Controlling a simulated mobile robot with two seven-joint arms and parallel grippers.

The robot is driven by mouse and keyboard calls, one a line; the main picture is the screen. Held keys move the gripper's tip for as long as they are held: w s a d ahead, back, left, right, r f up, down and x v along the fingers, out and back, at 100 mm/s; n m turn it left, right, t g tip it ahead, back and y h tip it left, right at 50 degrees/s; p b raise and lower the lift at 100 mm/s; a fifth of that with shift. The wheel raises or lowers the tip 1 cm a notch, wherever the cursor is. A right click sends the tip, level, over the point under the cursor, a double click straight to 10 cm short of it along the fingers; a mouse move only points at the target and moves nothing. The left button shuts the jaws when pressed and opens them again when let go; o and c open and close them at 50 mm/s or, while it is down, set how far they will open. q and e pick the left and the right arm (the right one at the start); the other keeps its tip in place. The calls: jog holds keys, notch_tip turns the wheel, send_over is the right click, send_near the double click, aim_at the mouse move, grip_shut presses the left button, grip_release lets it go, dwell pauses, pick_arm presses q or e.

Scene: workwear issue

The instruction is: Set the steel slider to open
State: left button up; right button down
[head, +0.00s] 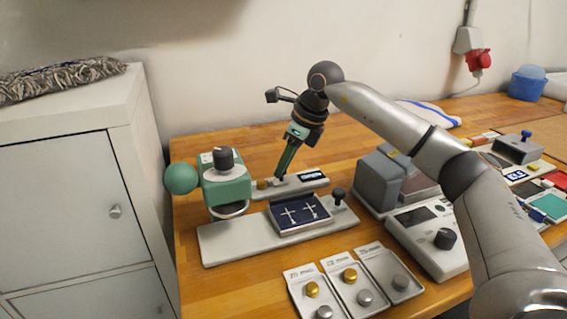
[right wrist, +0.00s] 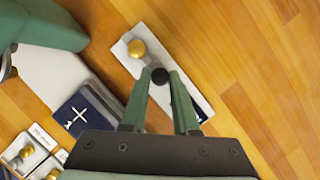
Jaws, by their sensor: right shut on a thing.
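A pale grey slider plate (head: 298,182) lies on the wooden table behind the press base, with a dark label at its right end. It has a brass knob (head: 262,184) at its left end, which also shows in the right wrist view (right wrist: 137,48). My right gripper (head: 281,177) reaches down onto this plate from above. In the right wrist view its green fingers are shut on a small dark knob (right wrist: 160,76), just beside the brass knob. I cannot tell the knob's metal or read the slider's setting. My left gripper is not in view.
A green press (head: 228,188) with a ball stands left of the plate. A dark blue tray (head: 278,230) with silver crosses sits on its base. Several knobs sit on cards (head: 313,290) in front. A grey device (head: 432,240) stands right. Bare table lies behind the plate.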

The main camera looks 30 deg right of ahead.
jog(key=shift+s+d+r+p, duration=0.15)
jog(key=shift+d+p, duration=0.15)
jog(key=shift+d, duration=0.25)
jog(key=shift+s+d+p, duration=0.1)
jog(key=shift+d+p, duration=0.15)
jog(key=shift+d, duration=0.25)
jog(key=c, duration=0.7)
grip_release()
jog(key=shift+d, duration=0.1)
jog(key=p+v, duration=0.1)
jog(key=v, duration=1.1)
jog(key=shift+s+r+p, duration=0.1)
jog(key=shift+p, duration=0.2)
